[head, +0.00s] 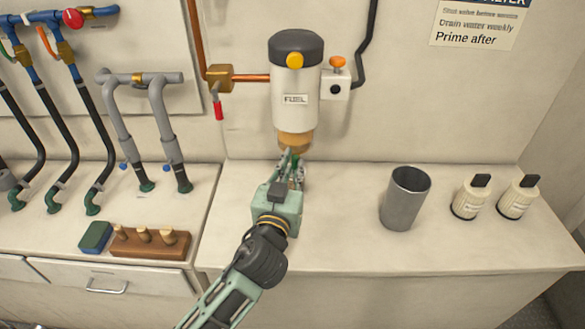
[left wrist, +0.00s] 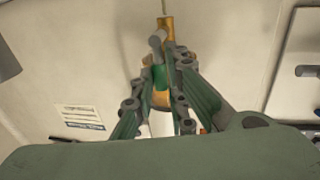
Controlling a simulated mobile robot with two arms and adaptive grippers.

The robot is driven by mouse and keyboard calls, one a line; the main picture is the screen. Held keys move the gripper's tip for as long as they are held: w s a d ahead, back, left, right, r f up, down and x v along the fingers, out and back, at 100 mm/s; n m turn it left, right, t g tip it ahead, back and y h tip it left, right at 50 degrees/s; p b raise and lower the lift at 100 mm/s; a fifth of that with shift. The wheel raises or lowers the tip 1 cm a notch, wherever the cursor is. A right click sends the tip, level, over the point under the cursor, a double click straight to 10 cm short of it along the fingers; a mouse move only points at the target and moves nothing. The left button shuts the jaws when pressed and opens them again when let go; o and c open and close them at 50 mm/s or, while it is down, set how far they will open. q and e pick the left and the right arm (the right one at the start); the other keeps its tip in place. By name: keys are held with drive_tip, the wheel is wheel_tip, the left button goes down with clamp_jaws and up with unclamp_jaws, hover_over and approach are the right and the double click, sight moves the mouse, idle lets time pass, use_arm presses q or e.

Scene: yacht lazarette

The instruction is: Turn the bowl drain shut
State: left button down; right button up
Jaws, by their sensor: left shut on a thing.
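The fuel filter (head: 296,95) is a white cylinder with a dark cap, a yellow button and a FUEL label, mounted on the wall. Its amber bowl (head: 296,141) is at the bottom, and part of an amber surface shows between my fingers in the left wrist view (left wrist: 160,99). My left gripper (head: 291,158) reaches up to the underside of the bowl. Its fingers (left wrist: 163,72) are shut on the bowl drain, which they mostly hide, so I cannot tell how it is turned. My right gripper is in neither view.
A grey metal cup (head: 404,200) stands on the counter to the right, with two cream bottles (head: 470,197) (head: 518,198) beyond it. A red-handled valve (head: 218,106) hangs left of the filter. A wooden peg block (head: 149,242) and hoses are at left. The counter's middle is clear.

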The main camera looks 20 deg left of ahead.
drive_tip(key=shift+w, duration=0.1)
